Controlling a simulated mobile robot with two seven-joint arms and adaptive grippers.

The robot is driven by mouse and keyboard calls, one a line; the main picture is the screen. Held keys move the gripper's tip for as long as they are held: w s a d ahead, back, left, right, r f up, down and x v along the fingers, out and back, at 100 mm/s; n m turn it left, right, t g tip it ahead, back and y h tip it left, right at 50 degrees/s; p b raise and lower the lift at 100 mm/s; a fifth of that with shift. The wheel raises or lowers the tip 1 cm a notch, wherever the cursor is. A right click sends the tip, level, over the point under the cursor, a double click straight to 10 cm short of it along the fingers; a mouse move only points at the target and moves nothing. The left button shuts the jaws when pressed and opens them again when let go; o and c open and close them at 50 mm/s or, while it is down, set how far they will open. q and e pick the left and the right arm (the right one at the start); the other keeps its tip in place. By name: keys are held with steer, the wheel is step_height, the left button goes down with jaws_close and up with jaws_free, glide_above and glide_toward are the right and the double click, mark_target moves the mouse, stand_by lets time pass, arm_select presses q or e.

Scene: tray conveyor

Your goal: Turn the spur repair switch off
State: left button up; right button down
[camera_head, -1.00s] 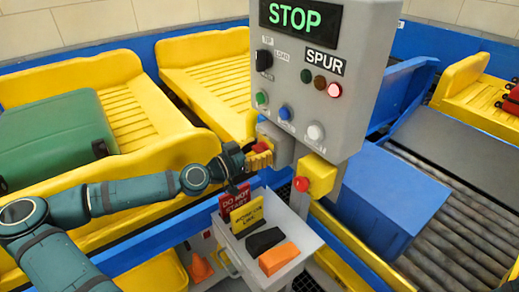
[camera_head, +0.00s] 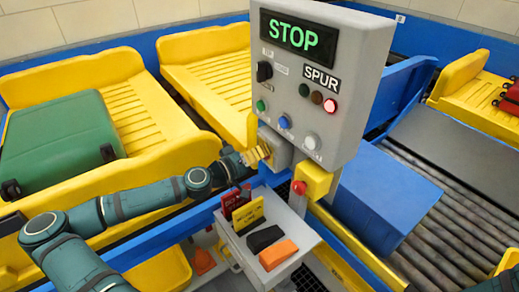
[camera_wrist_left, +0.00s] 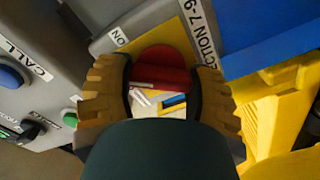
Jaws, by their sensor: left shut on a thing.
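The spur repair switch shows in the left wrist view as a round red knob (camera_wrist_left: 165,62) on a yellow plate. An ON label (camera_wrist_left: 118,38) is on its left and a partly cut-off section label (camera_wrist_left: 209,42) on its right. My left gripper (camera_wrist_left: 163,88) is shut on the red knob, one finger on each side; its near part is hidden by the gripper. In the head view my left gripper (camera_head: 257,155) is at the grey side box (camera_head: 276,146) under the panel, where the knob is hidden. My right gripper is not in view.
The grey control panel (camera_head: 345,75) reads STOP and has a lit red lamp. Below are a red button on a yellow box (camera_head: 316,181) and a grey tray (camera_head: 308,238) with red and yellow signs, black and orange blocks. Yellow trays and a green suitcase (camera_head: 60,140) are left.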

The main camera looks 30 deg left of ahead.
arm_select(q)
steer(key=n+p, duration=0.2)
steer(key=n, duration=0.2)
steer(key=shift+f+n+p, duration=0.1)
steer(key=shift+n+p, duration=0.6)
steer(key=shift+n, duration=1)
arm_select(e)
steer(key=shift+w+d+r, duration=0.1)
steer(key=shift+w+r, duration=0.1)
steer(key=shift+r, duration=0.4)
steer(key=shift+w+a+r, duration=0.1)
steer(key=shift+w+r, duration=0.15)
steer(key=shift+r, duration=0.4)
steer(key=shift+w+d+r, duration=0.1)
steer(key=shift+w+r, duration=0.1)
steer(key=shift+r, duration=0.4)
arm_select(q)
steer(key=o, duration=1.2)
steer(key=v, duration=1.2)
steer(key=shift+a+f, duration=0.1)
